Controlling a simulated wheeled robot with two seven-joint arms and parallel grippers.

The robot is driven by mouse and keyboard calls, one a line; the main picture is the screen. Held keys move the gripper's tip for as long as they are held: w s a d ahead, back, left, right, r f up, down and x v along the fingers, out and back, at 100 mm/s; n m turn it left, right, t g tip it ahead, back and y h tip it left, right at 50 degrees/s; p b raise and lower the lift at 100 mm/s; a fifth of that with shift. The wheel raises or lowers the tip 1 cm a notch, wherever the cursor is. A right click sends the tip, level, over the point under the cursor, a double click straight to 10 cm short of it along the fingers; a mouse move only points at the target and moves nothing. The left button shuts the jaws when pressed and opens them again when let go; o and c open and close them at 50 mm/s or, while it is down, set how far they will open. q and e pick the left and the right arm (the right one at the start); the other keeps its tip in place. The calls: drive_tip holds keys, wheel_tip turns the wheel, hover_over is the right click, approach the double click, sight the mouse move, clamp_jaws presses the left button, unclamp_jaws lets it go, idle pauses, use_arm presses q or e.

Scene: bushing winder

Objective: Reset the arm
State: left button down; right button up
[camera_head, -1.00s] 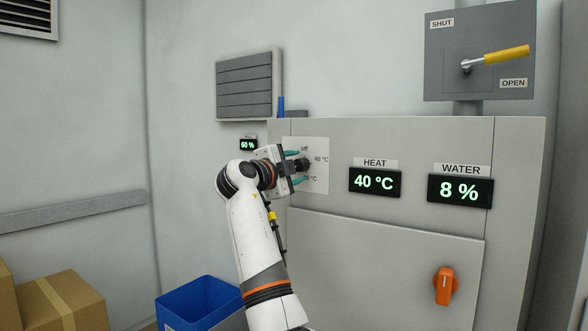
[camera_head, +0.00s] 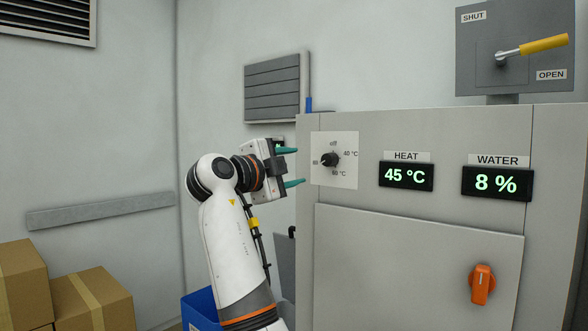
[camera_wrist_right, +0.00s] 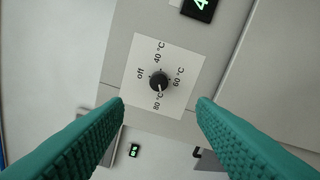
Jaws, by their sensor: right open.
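My right gripper (camera_head: 300,166) is open and empty, its teal fingers just left of the heat dial (camera_head: 330,160) and apart from it. In the right wrist view the two fingers spread on either side below the dial (camera_wrist_right: 159,82), with nothing between them. The dial is a black knob on a white plate marked off, 40, 60 and 80 °C. Its white mark points toward 80 °C. The HEAT display (camera_head: 406,176) reads 45 °C. My right arm reaches up from the bottom of the head view. My left gripper is not in view.
The WATER display (camera_head: 497,183) reads 8 %. An orange knob (camera_head: 482,284) sits on the cabinet front. A yellow-handled lever (camera_head: 530,47) is at upper right. A blue bin (camera_head: 198,312) and cardboard boxes (camera_head: 92,301) stand low on the left.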

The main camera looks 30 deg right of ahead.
drive_tip(key=shift+f, duration=0.1)
